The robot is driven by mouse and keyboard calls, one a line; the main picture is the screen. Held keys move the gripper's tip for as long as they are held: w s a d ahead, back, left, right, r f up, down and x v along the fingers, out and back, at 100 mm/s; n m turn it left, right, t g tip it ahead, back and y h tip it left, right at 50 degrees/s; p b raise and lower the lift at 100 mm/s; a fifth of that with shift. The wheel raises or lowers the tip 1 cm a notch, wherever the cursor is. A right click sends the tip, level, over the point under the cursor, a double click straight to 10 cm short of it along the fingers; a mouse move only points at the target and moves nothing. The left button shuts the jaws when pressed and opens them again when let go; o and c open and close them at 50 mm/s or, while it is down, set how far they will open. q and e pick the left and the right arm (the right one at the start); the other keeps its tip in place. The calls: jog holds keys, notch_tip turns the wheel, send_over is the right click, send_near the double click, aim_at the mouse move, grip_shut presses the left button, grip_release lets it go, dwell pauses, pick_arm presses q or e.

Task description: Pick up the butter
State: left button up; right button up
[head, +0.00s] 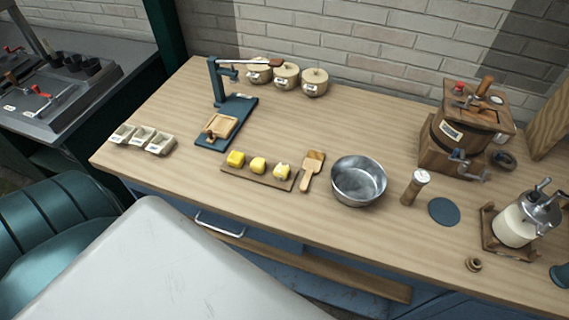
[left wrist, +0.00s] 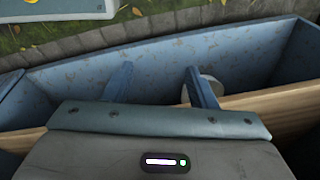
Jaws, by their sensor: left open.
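Three yellow butter pieces stand in a row on a small wooden board (head: 229,174) near the front edge of the workbench: a left one (head: 235,159), a middle one (head: 258,166) and a right one (head: 281,172). The right one has a pale patch on it. My left gripper (left wrist: 160,88) shows only in the left wrist view, with its two blue fingers apart and nothing between them. It is over a blue, open box-like space (left wrist: 250,58) with a wooden edge. No butter shows in that view. My right gripper is not in view.
A wooden paddle (head: 311,172) and a metal bowl (head: 359,182) stand right of the board. A blue press (head: 238,108), small trays (head: 142,136) and lidded pots (head: 287,76) are left and behind. A churn (head: 468,130) and a jar (head: 524,222) stand at the right.

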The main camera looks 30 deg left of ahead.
pick_arm(q)
jog(key=w+d+r+t+p, duration=0.1)
jog(key=w+r+p, duration=0.15)
jog(key=r, duration=1.15)
jog(key=w+d+r+p, duration=0.1)
jog(key=w+r+p, duration=0.15)
jog(key=r, duration=1.05)
jog(key=w+d+r+t+p, duration=0.1)
jog(key=w+r, duration=0.3)
jog(key=r, duration=1)
jog(key=n+t+p, duration=0.2)
jog(key=n, duration=0.1)
send_near(281, 168)
jog(key=x, duration=0.4)
jog(key=shift+w+d+f, duration=0.15)
jog(key=shift+w+f, duration=0.1)
jog(key=shift+w, duration=0.2)
jog(key=shift+w+f+p, duration=0.25)
jog(key=shift+f+p, duration=0.15)
jog(key=shift+f, duration=0.1)
jog(key=p+x, duration=0.1)
jog(key=x, duration=0.2)
jog(key=shift+s+f, duration=0.15)
jog(key=shift+w+a+f+p, duration=0.2)
jog(key=shift+w+f+p, duration=0.1)
jog(key=shift+f, duration=0.25)
jog(key=c, duration=0.7)
